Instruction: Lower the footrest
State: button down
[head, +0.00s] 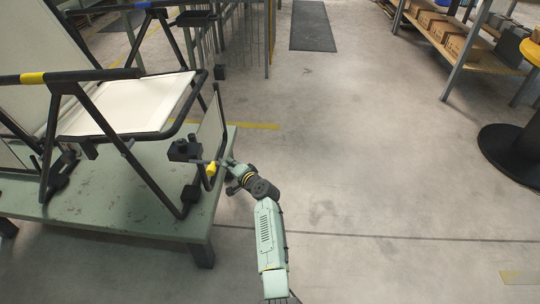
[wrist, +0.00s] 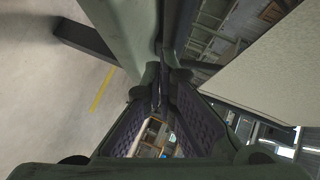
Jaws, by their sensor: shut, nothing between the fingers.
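The folding lounger has a black frame, and its pale seat (head: 130,105) shows in the head view at left. The footrest (head: 208,126) appears as a narrow pale panel, seen nearly edge-on and steeply tilted at the seat's right end. A yellow mark (head: 211,169) is near its lower end. My gripper (head: 222,164) is beside this mark, low at the footrest; I cannot tell whether they touch. In the wrist view my gripper's fingers (wrist: 160,92) are closed together and empty. A pale panel (wrist: 270,70), probably the footrest, fills the upper right there.
The lounger stands on a worn green platform (head: 120,215); its right edge is close to my gripper. Open concrete floor (head: 360,150) lies to the right. A shelf with boxes (head: 450,40) and a round black base (head: 512,152) stand at far right.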

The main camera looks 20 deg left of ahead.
jog(key=shift+s+a+f, duration=0.15)
jog(key=shift+s+a, duration=0.1)
jog(key=shift+a, duration=0.4)
jog(key=shift+s+a, duration=0.1)
